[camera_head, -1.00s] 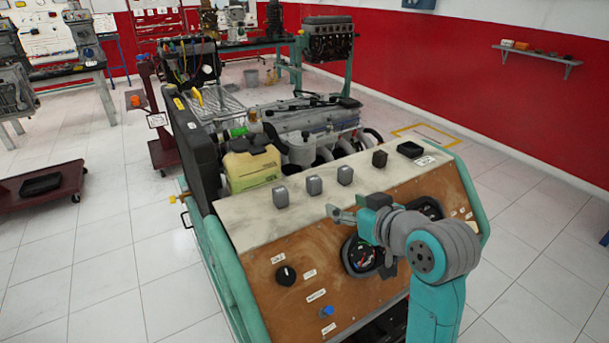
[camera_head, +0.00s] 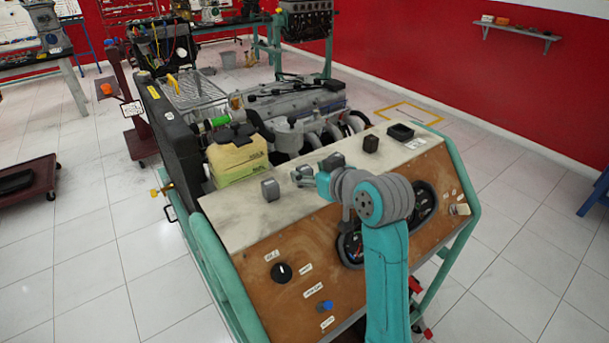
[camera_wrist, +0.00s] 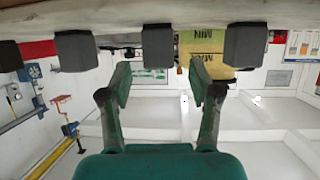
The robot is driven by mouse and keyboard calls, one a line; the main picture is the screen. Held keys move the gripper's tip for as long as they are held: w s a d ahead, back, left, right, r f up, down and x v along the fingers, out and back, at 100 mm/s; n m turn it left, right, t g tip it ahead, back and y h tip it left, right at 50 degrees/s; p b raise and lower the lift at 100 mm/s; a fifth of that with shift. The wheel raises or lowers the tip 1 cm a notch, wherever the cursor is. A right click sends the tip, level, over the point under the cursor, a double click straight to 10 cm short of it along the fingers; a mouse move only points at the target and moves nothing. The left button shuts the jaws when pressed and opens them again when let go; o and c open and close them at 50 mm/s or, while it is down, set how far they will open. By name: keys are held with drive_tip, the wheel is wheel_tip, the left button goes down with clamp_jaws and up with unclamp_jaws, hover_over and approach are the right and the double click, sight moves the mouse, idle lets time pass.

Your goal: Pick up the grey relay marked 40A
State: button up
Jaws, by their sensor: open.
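Three grey relays stand in a row on the pale top of the engine trainer: a left one (camera_head: 270,190), a middle one partly hidden by my gripper, and a right one (camera_head: 336,161). No 40A marking is readable, so I cannot tell which relay bears it. My gripper (camera_head: 304,179) is open and empty close to the middle relay. In the wrist view, which looks upside down, the middle relay (camera_wrist: 157,46) lies ahead between the open fingers (camera_wrist: 162,84), apart from them. The other relays show to its left (camera_wrist: 75,51) and right (camera_wrist: 245,46).
A darker block (camera_head: 371,145) and a black tray-like part (camera_head: 400,132) stand farther right on the trainer top (camera_head: 235,218). A yellow container (camera_head: 237,157) is behind the relays. The sloped panel (camera_head: 250,270) with knob and gauges lies in front.

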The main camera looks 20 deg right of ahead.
sight(305, 168)
drive_tip(key=shift+x, duration=1.75)
drive_tip(key=shift+r, duration=0.1)
clamp_jaws()
drive_tip(key=shift+r, duration=0.1)
